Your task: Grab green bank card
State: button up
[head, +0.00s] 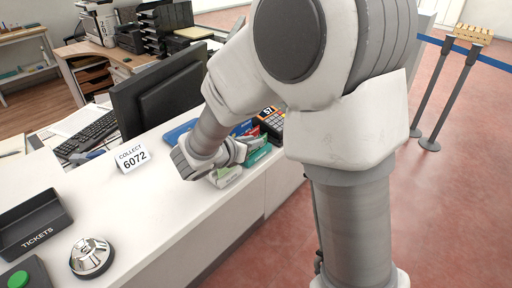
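My gripper (236,152) is low over the counter, to the right of the monitor, and is partly hidden by my own wrist. Its fingers are small and overlap the items behind them, so I cannot tell whether they are open or shut. A green card-like item (258,156) shows just right of the fingers. A paler green and white item (230,178) shows just below them. I cannot tell which is the green bank card, or whether the fingers touch either one.
A dark keypad device (271,122) and a blue item (181,131) are close to my gripper. The monitor (160,95), a "COLLECT 6072" sign (131,158), a bell (91,257) and a tickets tray (33,224) are further left. The counter's front middle (170,210) is clear.

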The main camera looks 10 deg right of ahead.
jog(key=shift+w+d, duration=0.1)
jog(key=shift+f, duration=0.1)
grip_shut()
dwell(1.3)
